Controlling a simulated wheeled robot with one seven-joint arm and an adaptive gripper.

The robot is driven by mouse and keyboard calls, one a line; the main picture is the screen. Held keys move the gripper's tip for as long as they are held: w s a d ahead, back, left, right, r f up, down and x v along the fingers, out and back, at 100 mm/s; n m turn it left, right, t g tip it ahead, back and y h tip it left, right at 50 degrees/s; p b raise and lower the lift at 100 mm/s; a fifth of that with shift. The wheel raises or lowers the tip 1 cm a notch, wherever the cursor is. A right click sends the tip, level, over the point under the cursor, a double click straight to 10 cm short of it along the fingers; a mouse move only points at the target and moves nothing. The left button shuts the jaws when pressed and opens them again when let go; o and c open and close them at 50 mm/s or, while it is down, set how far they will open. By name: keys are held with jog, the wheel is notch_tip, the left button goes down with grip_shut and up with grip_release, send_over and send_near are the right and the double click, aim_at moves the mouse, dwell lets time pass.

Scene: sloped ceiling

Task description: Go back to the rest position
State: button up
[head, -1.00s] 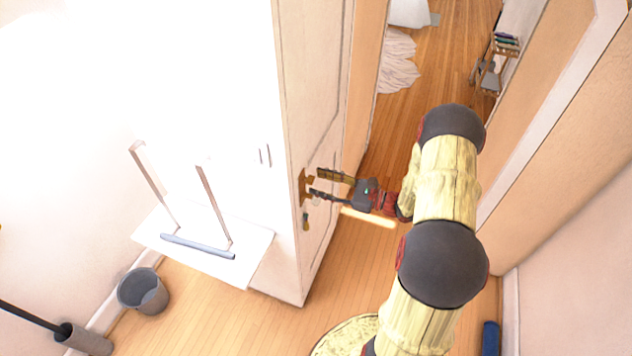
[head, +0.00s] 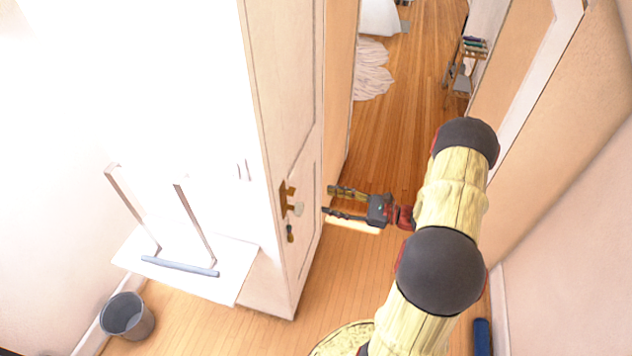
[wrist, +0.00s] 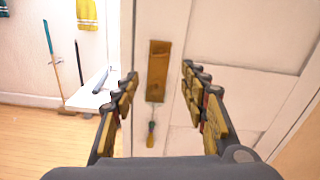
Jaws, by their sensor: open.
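My gripper (head: 335,202) is open and empty in the head view, just right of a white door (head: 285,120). A gap shows between its fingertips and the door's knob (head: 298,209) on a brass plate (head: 287,197). In the wrist view the open fingers (wrist: 157,95) frame the brass plate (wrist: 158,72). A key with a tassel (wrist: 151,125) hangs below the plate. My arm reaches in from the lower right of the head view.
A white shelf with a frame (head: 190,275) stands left of the door, with a grey bin (head: 127,317) on the floor. An open doorway with wooden floor (head: 405,110) lies beyond. A wall (head: 560,240) is close on the right.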

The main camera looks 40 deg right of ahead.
jog(key=s+a+f+n+g, duration=0.2)
jog(key=s+a+f+g, duration=0.3)
jog(key=s, duration=0.1)
jog(key=s+a+r+n+g+h+b, duration=0.1)
jog(key=s+a+r+n+g, duration=0.15)
jog(key=s+n+g, duration=0.2)
jog(key=s+a+r+n+g+h, duration=0.1)
jog(key=s+a+n+g, duration=0.2)
jog(key=s+a+n, duration=0.15)
jog(key=s+a+r+n+t+h+b, duration=0.1)
jog(key=a+r+n+t+h+b, duration=0.1)
jog(key=a+r+n, duration=0.4)
jog(key=s+a+r+n+t+h+b, duration=0.2)
jog(key=a+r+n+h+b, duration=0.2)
jog(key=r+n, duration=0.5)
notch_tip(320, 180, up, 4)
jog(key=a+h, duration=0.2)
jog(key=h, duration=0.1)
jog(key=shift+r+n, duration=0.25)
jog(key=shift+n, duration=0.05)
